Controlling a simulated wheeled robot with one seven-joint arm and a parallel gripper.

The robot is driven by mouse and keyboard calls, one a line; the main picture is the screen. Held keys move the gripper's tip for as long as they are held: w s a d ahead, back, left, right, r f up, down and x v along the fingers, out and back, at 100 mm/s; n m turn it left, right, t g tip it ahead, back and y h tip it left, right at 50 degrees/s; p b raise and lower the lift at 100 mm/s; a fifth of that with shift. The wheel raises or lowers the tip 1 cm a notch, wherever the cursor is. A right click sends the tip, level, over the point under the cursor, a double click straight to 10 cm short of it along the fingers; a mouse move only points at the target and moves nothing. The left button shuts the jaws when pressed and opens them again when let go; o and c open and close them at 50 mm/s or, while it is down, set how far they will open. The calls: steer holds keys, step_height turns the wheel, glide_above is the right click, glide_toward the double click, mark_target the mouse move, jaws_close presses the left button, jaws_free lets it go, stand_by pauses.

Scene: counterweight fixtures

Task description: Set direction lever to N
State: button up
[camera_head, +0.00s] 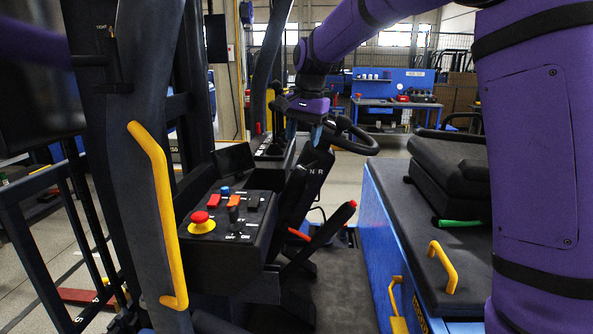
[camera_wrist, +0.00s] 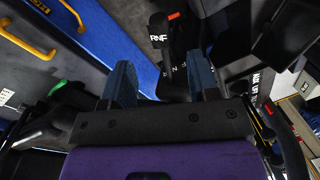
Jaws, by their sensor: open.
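The direction lever's black housing, marked "N R" in the head view (camera_head: 315,172), stands beside the steering column. In the wrist view the dark part with the letters "RNF" (camera_wrist: 158,38) shows just beyond the fingertips. The lever itself is dark against dark, and I cannot tell which letter it stands at. My gripper (camera_head: 304,132) is above the lettered part, near the steering wheel (camera_head: 350,135). In the wrist view my gripper (camera_wrist: 162,78) has its two blue fingers spread apart, with the dark lever area seen between them. Nothing is visibly gripped.
A control box with a red emergency button (camera_head: 201,217) and several switches is at the left. A red-tipped lever (camera_head: 350,206) rises right of it. A yellow grab handle (camera_head: 158,210) stands at the left, and the black seat (camera_head: 450,165) is at the right.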

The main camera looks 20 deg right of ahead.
mark_target(298, 168)
steer(key=f, duration=0.6)
steer(key=a+f, duration=0.1)
steer(key=f, duration=0.2)
steer(key=shift+w+f, duration=0.35)
steer(key=shift+w, duration=0.05)
